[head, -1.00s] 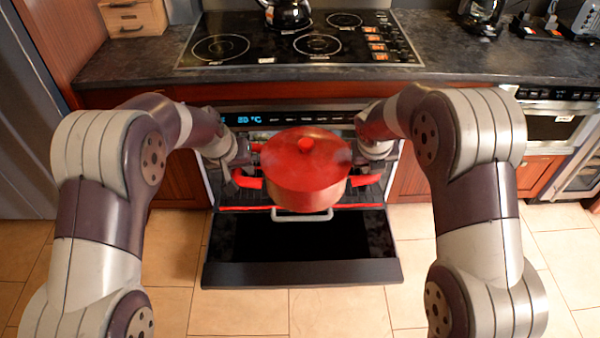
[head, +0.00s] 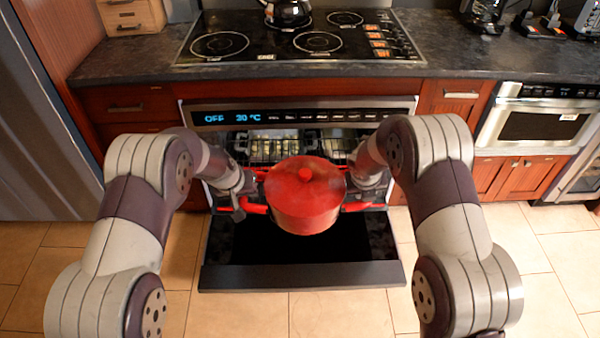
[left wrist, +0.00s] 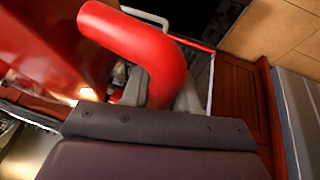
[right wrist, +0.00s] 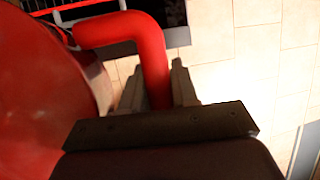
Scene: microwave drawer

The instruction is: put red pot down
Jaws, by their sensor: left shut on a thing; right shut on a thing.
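The red pot (head: 305,205) with its red lid and knob hangs level in front of the oven, above the open oven door (head: 300,275). My left gripper (head: 243,207) is shut on the pot's left handle; that red handle (left wrist: 150,50) fills the middle of the left wrist view. My right gripper (head: 365,198) is at the pot's right side, shut on the right handle, which shows between the fingers in the right wrist view (right wrist: 150,55). The pot's underside is hidden in the head view.
The oven (head: 290,150) is open, with racks inside behind the pot. Above it is a black cooktop (head: 300,40) with a kettle (head: 287,12) at the back. The dark counter (head: 480,55) is clear toward its front on the right. Tiled floor (head: 340,315) lies in front.

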